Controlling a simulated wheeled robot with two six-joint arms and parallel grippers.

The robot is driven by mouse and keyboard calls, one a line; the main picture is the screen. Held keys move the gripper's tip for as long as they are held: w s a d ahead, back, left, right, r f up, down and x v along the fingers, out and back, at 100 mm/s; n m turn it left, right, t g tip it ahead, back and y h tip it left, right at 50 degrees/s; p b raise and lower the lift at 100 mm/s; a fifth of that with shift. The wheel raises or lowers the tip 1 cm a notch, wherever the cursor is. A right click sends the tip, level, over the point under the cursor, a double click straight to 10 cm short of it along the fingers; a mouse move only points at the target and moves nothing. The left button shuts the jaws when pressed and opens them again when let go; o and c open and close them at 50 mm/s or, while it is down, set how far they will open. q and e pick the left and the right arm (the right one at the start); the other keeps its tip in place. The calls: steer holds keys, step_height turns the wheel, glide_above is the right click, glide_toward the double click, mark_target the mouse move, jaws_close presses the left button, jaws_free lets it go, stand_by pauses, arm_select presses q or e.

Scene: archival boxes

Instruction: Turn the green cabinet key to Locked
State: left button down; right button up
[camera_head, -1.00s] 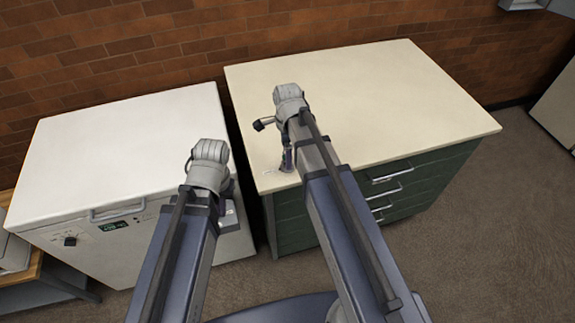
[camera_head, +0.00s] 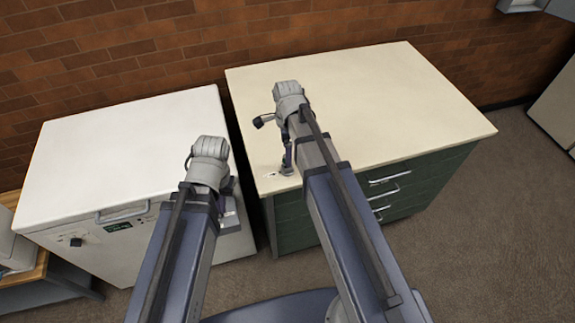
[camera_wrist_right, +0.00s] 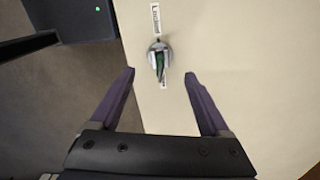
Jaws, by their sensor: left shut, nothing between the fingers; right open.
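The green key (camera_wrist_right: 159,66) sits in a round metal lock (camera_wrist_right: 160,47) on a cream top, with its bow lined up roughly along the picture's vertical. A white label (camera_wrist_right: 155,18) lies above the lock, and a second small label (camera_wrist_right: 163,82) lies below it; its text is too small to read. My right gripper (camera_wrist_right: 160,74) is open, its fingers apart on either side of the key and not touching it. In the head view it points down at the cabinet top's near left corner (camera_head: 262,187). My left gripper (camera_head: 230,205) is shut and empty, in front of the white appliance.
The green cabinet (camera_head: 425,178) has several drawers with metal handles. The white appliance (camera_head: 125,150) stands to its left across a narrow gap. A brick wall (camera_head: 130,50) runs behind both. The rest of the cream top (camera_head: 380,95) is clear.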

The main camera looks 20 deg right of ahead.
steer(key=shift+r+p, duration=2.55)
steer(key=shift+r, duration=0.3)
steer(key=shift+s+a+f, duration=0.1)
steer(key=shift+f, duration=0.05)
steer(key=s+a+f+n+b, duration=0.3)
steer(key=s+a+n, duration=0.2)
steer(key=n, duration=0.6)
steer(key=s+a+f+n+h+b, duration=0.1)
steer(key=s+a+f+n+b, duration=0.2)
steer(key=s+n, duration=0.6)
steer(key=a+n, duration=0.2)
steer(key=n, duration=0.1)
steer(key=shift+f+n+b, duration=0.15)
steer(key=shift+n+b, duration=0.15)
steer(key=shift+b, duration=0.05)
